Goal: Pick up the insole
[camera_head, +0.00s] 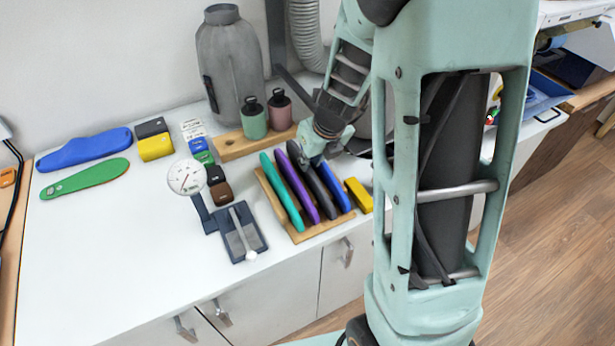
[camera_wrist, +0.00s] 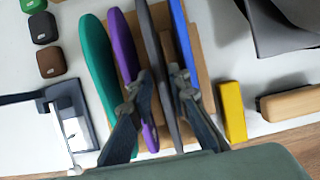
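A wooden rack (camera_head: 327,232) holds a row of upright insoles: a teal insole (camera_head: 281,193), a purple insole (camera_head: 297,188), a dark grey insole (camera_head: 316,176) and a blue insole (camera_head: 338,190). My gripper (camera_head: 314,158) is over the rack's far end, largely hidden by my arm. In the wrist view my gripper (camera_wrist: 162,82) is open, its fingers on either side of the dark grey insole (camera_wrist: 153,50). The left finger overlaps the purple insole (camera_wrist: 124,42) and the right finger is by the blue insole (camera_wrist: 182,38). Contact cannot be told.
A blue insole (camera_head: 85,148) and a green insole (camera_head: 86,179) lie flat at left. A dial gauge (camera_head: 187,178) and a grey device (camera_head: 236,238) stand left of the rack. A yellow block (camera_head: 358,195) is right of it. Bottles (camera_head: 254,120) stand behind.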

